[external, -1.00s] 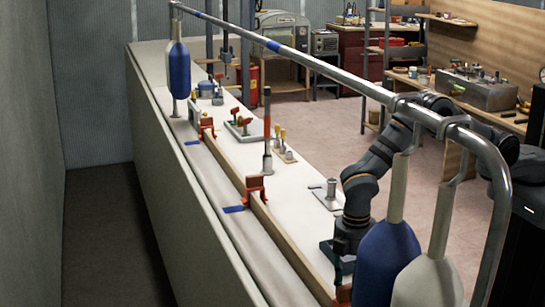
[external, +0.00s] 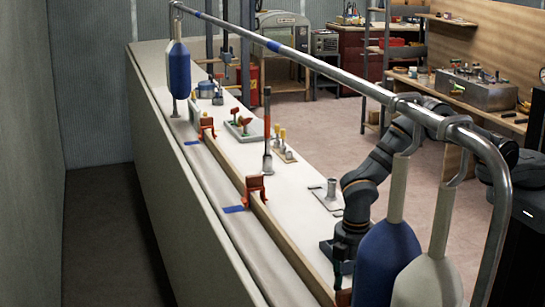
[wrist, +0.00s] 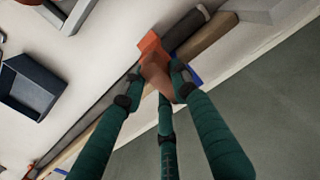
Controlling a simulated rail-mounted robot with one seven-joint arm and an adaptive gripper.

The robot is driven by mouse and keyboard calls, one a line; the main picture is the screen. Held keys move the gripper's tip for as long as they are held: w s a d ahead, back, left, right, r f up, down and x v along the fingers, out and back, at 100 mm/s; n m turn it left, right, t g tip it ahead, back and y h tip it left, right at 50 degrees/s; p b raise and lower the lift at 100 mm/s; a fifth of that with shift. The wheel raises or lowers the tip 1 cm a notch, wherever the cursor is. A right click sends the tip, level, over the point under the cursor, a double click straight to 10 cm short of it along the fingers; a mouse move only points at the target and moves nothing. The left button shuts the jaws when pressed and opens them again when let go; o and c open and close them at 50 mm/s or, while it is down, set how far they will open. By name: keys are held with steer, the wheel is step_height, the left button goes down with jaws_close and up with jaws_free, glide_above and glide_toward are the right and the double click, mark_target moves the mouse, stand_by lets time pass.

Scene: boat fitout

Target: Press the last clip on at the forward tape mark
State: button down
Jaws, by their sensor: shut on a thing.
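My gripper (wrist: 155,85) has green-wrapped fingers and is shut on an orange clip (wrist: 152,48). The clip is at the wooden strip (wrist: 207,33) in the wrist view, and a blue tape mark (wrist: 194,76) shows beside it. I cannot tell whether the clip is seated on the strip. In the external view my gripper (external: 343,280) is low at the near end of the strip (external: 284,240), partly hidden by the blue fender. Two other orange clips sit on the strip, one near (external: 254,188) and one farther off (external: 207,127), each close to blue tape.
A blue fender (external: 388,262) and a white fender (external: 428,280) hang from the metal rail (external: 300,58) just right of my gripper. A dark open tray (wrist: 32,88) is left in the wrist view. Upright fittings (external: 331,189) stand on the deck.

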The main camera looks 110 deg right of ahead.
steer(key=shift+s+f, duration=0.15)
steer(key=shift+f, duration=0.15)
steer(key=c, duration=1.7)
jaws_free()
steer(key=shift+c, duration=0.2)
steer(key=shift+o, duration=2.3)
steer(key=shift+w+r, duration=0.1)
steer(key=shift+w, duration=0.1)
step_height(320, 180, up, 12)
